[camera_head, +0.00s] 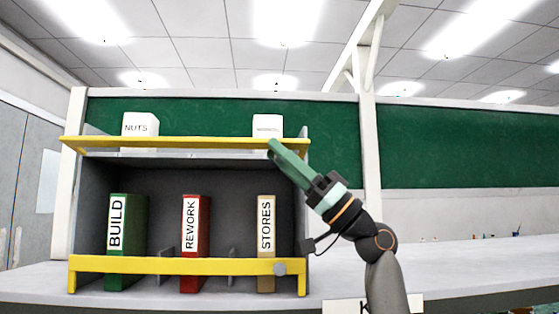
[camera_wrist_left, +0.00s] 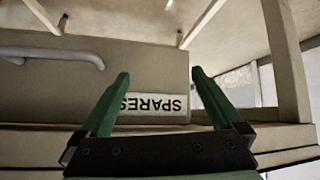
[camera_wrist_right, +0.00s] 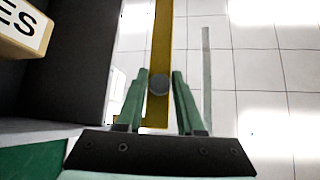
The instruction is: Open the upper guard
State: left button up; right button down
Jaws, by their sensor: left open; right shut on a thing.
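The upper guard (camera_head: 190,143) is a yellow bar along the front of the upper shelf, seen nearly edge-on; I cannot tell how far it is swung. My right gripper (camera_head: 272,146) reaches its right end from the front. In the right wrist view the yellow bar (camera_wrist_right: 162,40) runs between the fingers, and my right gripper (camera_wrist_right: 158,86) is shut on its round grey knob (camera_wrist_right: 158,84). In the head view the fingers hide that knob. My left gripper (camera_wrist_left: 159,78) is open and empty, facing a surface with an upside-down SPARES label (camera_wrist_left: 155,104); it is outside the head view.
A lower yellow guard (camera_head: 180,266) with a grey knob crosses the lower shelf, in front of BUILD (camera_head: 125,240), REWORK (camera_head: 195,240) and STORES (camera_head: 266,240) binders. A NUTS box (camera_head: 140,128) and another white box (camera_head: 267,126) stand on the upper shelf. The counter right of my arm looks largely clear.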

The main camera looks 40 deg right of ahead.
jog(key=c, duration=0.7)
grip_release()
pick_arm(q)
jog(key=shift+a, duration=0.1)
pick_arm(e)
jog(key=b+v, duration=0.2)
jog(key=v, duration=0.3)
jog(key=shift+w+f, duration=0.1)
jog(key=shift+f, duration=0.15)
pick_arm(q)
jog(key=shift+d+f+b, duration=0.15)
jog(key=shift+f+b, duration=0.15)
jog(key=shift+f, duration=0.2)
jog(key=shift+d+f+b, duration=0.15)
jog(key=shift+f+b, duration=0.1)
jog(key=shift+f, duration=0.25)
pick_arm(e)
jog(key=s+d, duration=0.8)
jog(key=shift+s+d+r, duration=0.2)
jog(key=shift+s+d, duration=0.05)
jog(key=shift+s, duration=0.05)
